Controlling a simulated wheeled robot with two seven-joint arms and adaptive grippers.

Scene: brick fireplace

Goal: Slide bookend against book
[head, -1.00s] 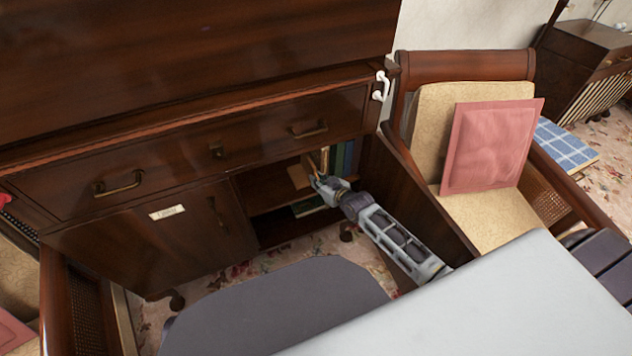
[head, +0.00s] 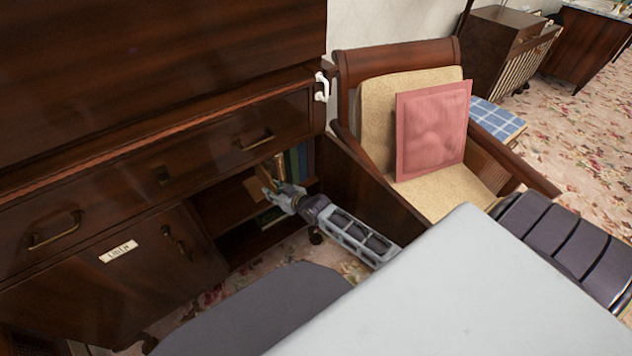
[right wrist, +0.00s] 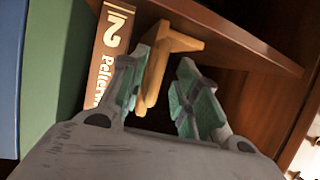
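The wooden bookend (head: 254,187) stands on the cabinet's upper shelf, at the left of the row of books. In the right wrist view the light brown bookend (right wrist: 157,70) lies between my right gripper's fingers (right wrist: 164,66). The left finger is close to it, and a gap shows before the right finger; contact is unclear. The nearest book (right wrist: 110,50) is brown with a "2" on its spine, just left of the left finger. In the head view my right gripper (head: 271,191) reaches into the open compartment. My left gripper is out of view.
Green and blue books (head: 294,162) stand beyond the brown one. The shelf board (right wrist: 235,38) to the right of the bookend looks clear. A chair with a pink cushion (head: 432,130) stands right of the cabinet.

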